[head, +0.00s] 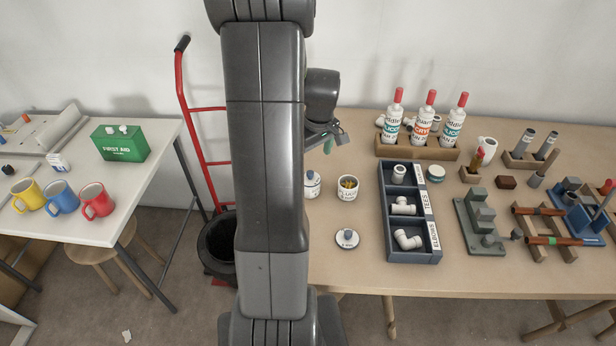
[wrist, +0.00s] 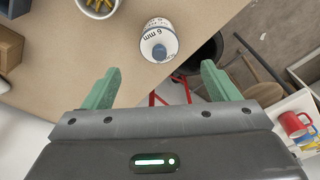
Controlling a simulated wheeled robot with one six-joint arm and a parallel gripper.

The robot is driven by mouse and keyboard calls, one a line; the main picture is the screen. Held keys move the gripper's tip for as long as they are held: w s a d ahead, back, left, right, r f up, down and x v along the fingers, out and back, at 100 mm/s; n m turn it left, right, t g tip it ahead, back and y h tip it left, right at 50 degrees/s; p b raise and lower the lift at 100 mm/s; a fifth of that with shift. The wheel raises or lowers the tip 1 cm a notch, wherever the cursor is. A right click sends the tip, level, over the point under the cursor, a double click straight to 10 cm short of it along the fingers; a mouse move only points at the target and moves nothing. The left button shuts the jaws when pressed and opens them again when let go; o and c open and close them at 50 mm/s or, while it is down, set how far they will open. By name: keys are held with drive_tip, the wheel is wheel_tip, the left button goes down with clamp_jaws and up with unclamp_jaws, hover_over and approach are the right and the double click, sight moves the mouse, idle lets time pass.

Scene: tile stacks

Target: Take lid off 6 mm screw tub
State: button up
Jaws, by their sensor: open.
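The 6 mm screw tub (wrist: 156,26) is white with a "6 mm" label and lies ahead of my gripper in the wrist view. Its lid (wrist: 172,40) with a round blue-grey knob (wrist: 160,53) is on it. In the head view the tub (head: 312,186) stands upright on the wooden table, just right of my arm, which partly covers it. My gripper (wrist: 161,80) has its two green fingers wide apart with nothing between them. The tub is beyond the fingertips, roughly centred between them. In the head view my gripper (head: 326,140) is above and behind the tub, mostly hidden.
An open white tub (head: 347,194) of small yellowish pieces stands right of the 6 mm tub. A loose white lid with a grey knob (head: 347,238) lies in front of it. A dark divided fittings tray (head: 388,222) is farther right. Bare table (head: 330,265) lies near the front edge.

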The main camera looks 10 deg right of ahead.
drive_tip(key=shift+w+a+f+p, duration=0.1)
drive_tip(key=shift+w+f+p, duration=0.15)
drive_tip(key=shift+f, duration=1.1)
drive_tip(key=shift+w+a+f+p, duration=0.1)
drive_tip(key=shift+w+f+p, duration=0.15)
drive_tip(key=shift+f, duration=1.1)
drive_tip(key=shift+w+a+f+p, duration=0.1)
drive_tip(key=shift+w+f+p, duration=0.15)
drive_tip(key=shift+f, duration=1.1)
drive_tip(key=c, duration=1)
drive_tip(key=shift+c, duration=0.2)
